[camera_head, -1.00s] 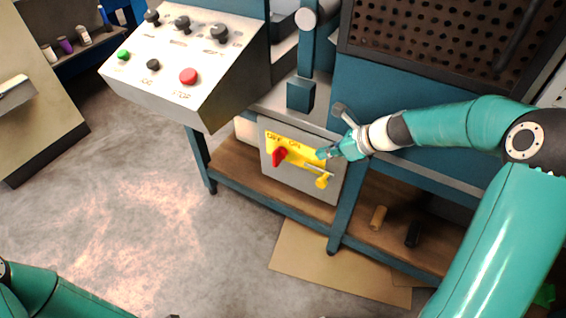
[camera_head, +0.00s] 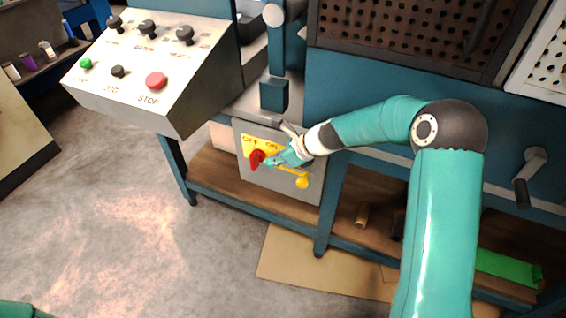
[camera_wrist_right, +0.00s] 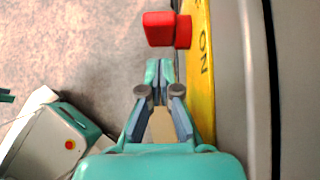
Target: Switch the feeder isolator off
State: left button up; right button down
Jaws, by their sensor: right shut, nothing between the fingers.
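The feeder isolator is a grey box (camera_head: 312,165) low on the blue bench frame, with a yellow plate (camera_head: 248,141) marked OFF and ON. Its red handle (camera_head: 257,160) sits on the plate below the lettering. My right gripper (camera_head: 269,162) is shut and empty, its tips just right of the handle. In the right wrist view the red handle (camera_wrist_right: 160,28) stands out from the plate, ahead of the closed fingertips (camera_wrist_right: 159,70), with a small gap between. The ON lettering is beside the fingers. My left gripper is out of view.
A sloped control panel (camera_head: 155,55) with a red STOP button (camera_head: 156,81) juts out to the upper left. A wooden shelf (camera_head: 225,172) runs below.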

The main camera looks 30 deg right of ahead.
aim_at(254, 161)
jog(key=shift+w+a+r, duration=0.1)
jog(key=shift+w+a, duration=0.7)
jog(key=shift+w, duration=0.2)
